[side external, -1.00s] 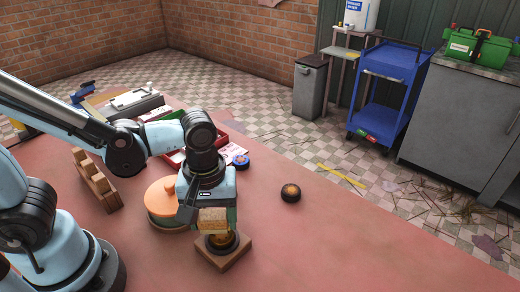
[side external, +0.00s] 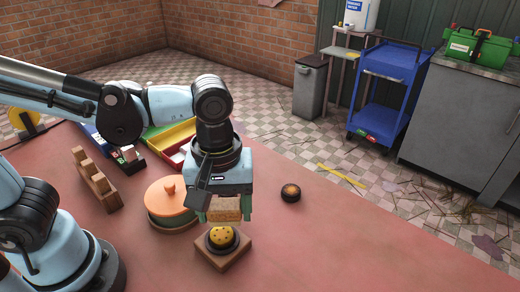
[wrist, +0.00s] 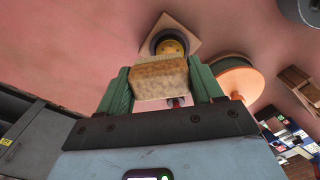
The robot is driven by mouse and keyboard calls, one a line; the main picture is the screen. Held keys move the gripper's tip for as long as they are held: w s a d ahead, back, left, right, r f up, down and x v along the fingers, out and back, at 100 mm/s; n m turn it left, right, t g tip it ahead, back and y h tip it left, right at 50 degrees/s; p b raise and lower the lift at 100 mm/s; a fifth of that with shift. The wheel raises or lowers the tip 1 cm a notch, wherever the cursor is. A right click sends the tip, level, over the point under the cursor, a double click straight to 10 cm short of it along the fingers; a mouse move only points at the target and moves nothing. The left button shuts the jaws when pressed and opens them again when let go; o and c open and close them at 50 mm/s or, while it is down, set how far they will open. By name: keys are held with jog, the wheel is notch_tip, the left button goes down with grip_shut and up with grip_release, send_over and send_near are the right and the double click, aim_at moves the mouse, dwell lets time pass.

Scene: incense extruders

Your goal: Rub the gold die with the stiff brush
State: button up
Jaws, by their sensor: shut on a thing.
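The gold die (side external: 222,237) is a yellow-gold disc with small dark holes, set in a dark ring on a square wooden block (side external: 236,257). In the wrist view the die (wrist: 171,46) shows just past the brush, partly covered by it. The stiff brush (side external: 231,211) is a tan block; in the wrist view it (wrist: 160,82) fills the space between the green fingers. My gripper (side external: 224,204) is shut on the brush and holds it above the back of the die, apparently clear of it. The brush's underside is hidden.
A green pot with an orange lid (side external: 172,198) stands close left of the block. A dark round puck (side external: 290,192) lies to the right. A wooden rack (side external: 94,182) and coloured trays (side external: 168,138) stand further left and back. The table's front right is clear.

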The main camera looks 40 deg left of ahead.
jog(key=shift+r, duration=1.1)
